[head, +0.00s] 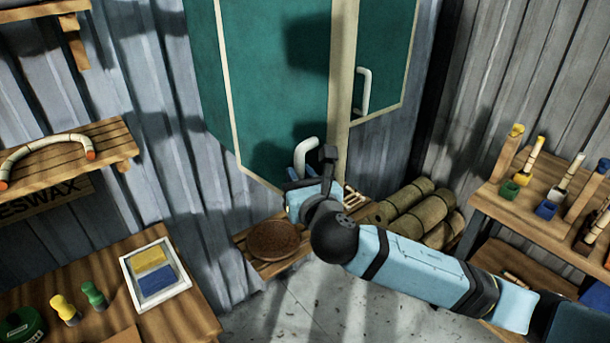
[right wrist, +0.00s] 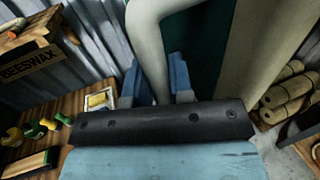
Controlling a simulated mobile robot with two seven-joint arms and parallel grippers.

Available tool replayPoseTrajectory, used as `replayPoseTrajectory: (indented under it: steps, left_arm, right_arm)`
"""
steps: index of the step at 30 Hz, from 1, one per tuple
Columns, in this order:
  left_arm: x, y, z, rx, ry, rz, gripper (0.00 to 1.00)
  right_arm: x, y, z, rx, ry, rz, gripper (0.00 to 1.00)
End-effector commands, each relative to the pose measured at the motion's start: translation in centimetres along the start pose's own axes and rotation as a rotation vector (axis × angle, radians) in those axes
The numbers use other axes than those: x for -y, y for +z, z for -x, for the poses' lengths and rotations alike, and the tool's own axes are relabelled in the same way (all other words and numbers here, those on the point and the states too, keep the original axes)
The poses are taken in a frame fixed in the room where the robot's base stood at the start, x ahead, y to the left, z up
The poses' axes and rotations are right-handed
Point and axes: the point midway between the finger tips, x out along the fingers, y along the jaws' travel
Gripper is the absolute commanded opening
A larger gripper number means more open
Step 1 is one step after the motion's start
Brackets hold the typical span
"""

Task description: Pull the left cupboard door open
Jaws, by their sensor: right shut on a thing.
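The cupboard's left door (head: 275,100) is a teal panel with a cream frame, at the top centre of the head view. Its white curved handle (head: 306,152) is near the door's lower right. My right gripper (head: 312,172) is shut on this handle; in the right wrist view the handle (right wrist: 152,50) passes between the two blue fingers. The door's lower edge hangs lower in the picture than the right door's; I cannot tell how wide any gap between them is. The right door (head: 385,55) has its own white handle (head: 363,92). My left gripper is not in view.
A low wooden bench with a round brown disc (head: 274,240) and rolled bundles (head: 410,212) lies below the cupboard. A table with a framed tray (head: 131,288) is at lower left. A shelf with brushes (head: 535,215) is at right. Grey floor is open in front.

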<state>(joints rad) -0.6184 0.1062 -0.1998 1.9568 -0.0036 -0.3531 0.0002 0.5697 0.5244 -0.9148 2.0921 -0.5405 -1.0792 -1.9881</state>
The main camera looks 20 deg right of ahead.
Motion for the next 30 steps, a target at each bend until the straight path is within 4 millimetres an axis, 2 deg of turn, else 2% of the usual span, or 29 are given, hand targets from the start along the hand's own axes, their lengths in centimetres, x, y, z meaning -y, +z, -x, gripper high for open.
replayPoseTrajectory:
  steps: [5, 6, 9, 20, 23, 30]
  left_arm:
    - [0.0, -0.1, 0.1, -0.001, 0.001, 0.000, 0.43]
    - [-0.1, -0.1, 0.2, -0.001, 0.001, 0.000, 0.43]
    - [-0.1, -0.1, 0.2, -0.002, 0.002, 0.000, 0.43]
    - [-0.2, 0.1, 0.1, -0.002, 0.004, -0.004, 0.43]
    - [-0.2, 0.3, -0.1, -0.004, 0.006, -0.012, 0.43]
    - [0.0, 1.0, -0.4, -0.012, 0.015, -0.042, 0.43]
  right_arm:
    - [0.0, 0.0, 0.0, 0.001, 0.000, 0.003, 0.00]
    - [0.0, 0.0, 0.0, 0.001, 0.000, 0.003, 0.28]
    - [0.0, 0.0, 0.0, 0.001, 0.000, 0.002, 0.46]
    - [0.0, -0.1, 0.6, 0.000, 0.001, 0.001, 0.46]
    - [0.0, -0.3, 2.1, -0.001, 0.001, 0.000, 0.46]
    - [0.0, -0.3, 7.5, 0.000, 0.003, 0.000, 0.46]
